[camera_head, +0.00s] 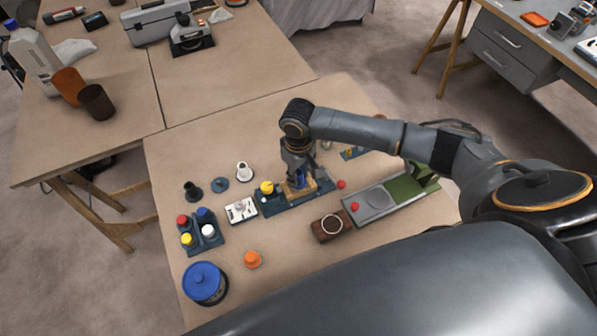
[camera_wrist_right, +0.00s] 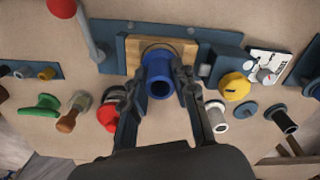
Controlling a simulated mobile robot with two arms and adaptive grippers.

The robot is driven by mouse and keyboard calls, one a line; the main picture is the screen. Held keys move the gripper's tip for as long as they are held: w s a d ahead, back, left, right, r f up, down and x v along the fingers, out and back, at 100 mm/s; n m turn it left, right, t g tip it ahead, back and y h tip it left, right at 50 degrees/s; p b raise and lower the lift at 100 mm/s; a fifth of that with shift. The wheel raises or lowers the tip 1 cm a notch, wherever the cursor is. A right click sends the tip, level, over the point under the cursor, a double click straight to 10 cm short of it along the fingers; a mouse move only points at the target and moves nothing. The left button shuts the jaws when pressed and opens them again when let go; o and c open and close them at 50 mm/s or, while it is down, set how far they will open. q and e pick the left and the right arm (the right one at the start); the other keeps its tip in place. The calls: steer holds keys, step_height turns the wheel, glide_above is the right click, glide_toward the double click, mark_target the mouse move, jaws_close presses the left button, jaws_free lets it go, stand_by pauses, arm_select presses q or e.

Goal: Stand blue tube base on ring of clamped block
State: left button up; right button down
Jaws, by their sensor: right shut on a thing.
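My right gripper (camera_head: 298,170) is shut on the blue tube base (camera_wrist_right: 159,76), with a finger on either side of it in the right wrist view. A dark arc of the ring shows on the block behind the tube. The rest of the ring is hidden by the tube, and I cannot tell whether the two touch. My left gripper is not in view.
A yellow knob (camera_wrist_right: 235,86) stands right beside the block. A red-ended lever (camera_wrist_right: 85,25) is near the fixture. A rack of coloured caps (camera_head: 202,232), a blue-lidded jar (camera_head: 204,283) and a brown block with a ring (camera_head: 328,229) stand around on the table.

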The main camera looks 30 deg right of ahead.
steer(key=shift+f, duration=0.6)
steer(key=c, duration=1.3)
jaws_free()
steer(key=shift+c, duration=0.2)
step_height(320, 180, up, 11)
steer(key=p, duration=1)
